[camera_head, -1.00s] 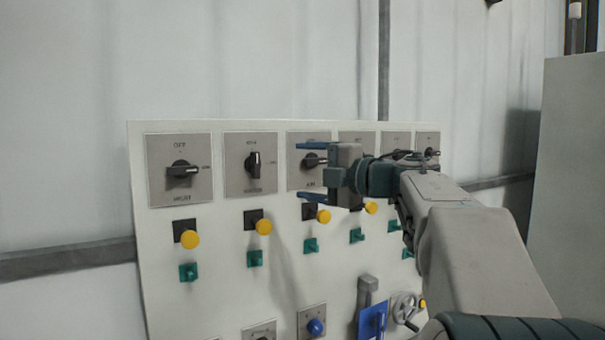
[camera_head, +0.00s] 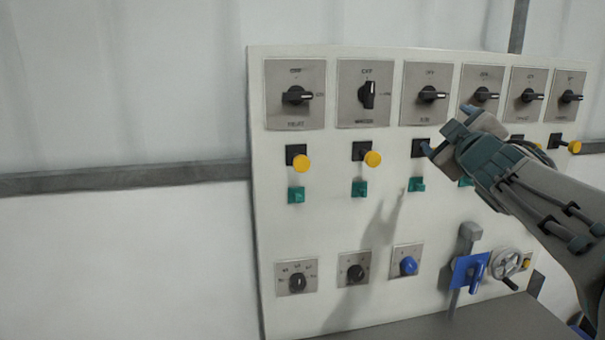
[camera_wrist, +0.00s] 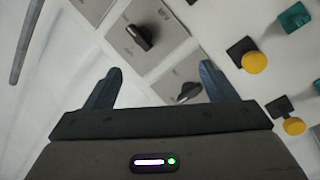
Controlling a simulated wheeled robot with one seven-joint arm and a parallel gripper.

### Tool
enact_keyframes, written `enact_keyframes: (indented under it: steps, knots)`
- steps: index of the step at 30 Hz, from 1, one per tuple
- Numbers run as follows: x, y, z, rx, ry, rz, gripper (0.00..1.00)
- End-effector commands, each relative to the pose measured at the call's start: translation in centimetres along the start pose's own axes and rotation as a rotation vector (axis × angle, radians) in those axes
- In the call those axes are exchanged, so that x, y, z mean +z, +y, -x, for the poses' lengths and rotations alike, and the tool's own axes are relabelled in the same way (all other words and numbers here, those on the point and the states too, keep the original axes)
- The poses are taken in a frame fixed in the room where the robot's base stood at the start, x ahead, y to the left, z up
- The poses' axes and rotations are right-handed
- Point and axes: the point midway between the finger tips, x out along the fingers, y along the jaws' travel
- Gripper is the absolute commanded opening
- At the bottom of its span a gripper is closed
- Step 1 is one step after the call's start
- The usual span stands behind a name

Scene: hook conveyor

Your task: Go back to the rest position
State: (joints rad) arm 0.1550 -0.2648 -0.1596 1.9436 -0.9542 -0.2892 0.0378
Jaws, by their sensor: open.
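My gripper (camera_head: 447,132) is in front of the upper right part of a white control panel (camera_head: 330,230) in the head view. Its blue fingers are apart with nothing between them. In the wrist view my gripper (camera_wrist: 160,83) also shows open, with a black rotary switch (camera_wrist: 138,36) on a grey plate beyond the fingertips. The gripper and arm hide part of the panel's yellow and green buttons. I cannot tell the exact gap between the fingers and the panel.
The panel has a top row of black rotary switches (camera_head: 297,95), yellow buttons (camera_head: 302,162) and green buttons (camera_head: 296,195). Lower down are small knobs, a blue lever (camera_head: 469,272) and a handwheel (camera_head: 507,262). A grey ledge (camera_head: 480,322) lies below. The left side is clear before the white wall.

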Motion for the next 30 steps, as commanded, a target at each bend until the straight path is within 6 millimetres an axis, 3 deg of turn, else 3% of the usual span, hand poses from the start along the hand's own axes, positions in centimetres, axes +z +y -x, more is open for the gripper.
enact_keyframes:
  steps: [5, 11, 18, 21, 25, 30]
  knots:
    - [4.2, -5.0, 3.2, -0.053, -0.245, -0.205, 0.78]
    - [8.7, -12.8, 8.8, -0.181, -0.543, -0.405, 0.78]
    - [11.9, -23.0, 18.5, -0.409, -0.905, -0.589, 0.78]
    - [12.3, -26.2, 22.4, -0.5, -1.024, -0.636, 0.78]
    - [12.5, -28.8, 25.9, -0.585, -1.13, -0.671, 0.78]
    - [12.3, -30.1, 27.7, -0.628, -1.182, -0.687, 0.78]
